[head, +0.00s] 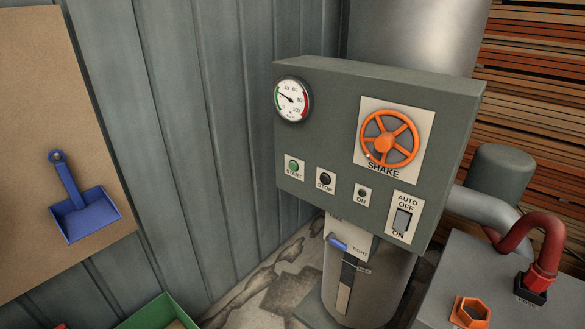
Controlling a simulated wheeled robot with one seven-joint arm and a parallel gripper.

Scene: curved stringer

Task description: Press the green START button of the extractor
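The extractor's grey control box (335,100) stands right of centre in the head view. The green START button (292,165) sits on a white plate at the lower left of its front face. A dark STOP button (325,179) is just right of it, then a small ON lamp (362,193), which looks dark. An AUTO/OFF/ON rocker switch (402,220) is at the lower right. A round gauge (292,100) is above START, its needle pointing to the upper left. An orange SHAKE handwheel (389,138) is at the upper right. My gripper is not in view.
Below the box is a metal cylinder (365,290) with a blue-handled TIGHT latch (338,244). At the right, a grey cabinet (440,275) carries a red hose (545,235). A blue dustpan (84,210) hangs at the left. A green bin (160,310) stands low. Nothing visible blocks START.

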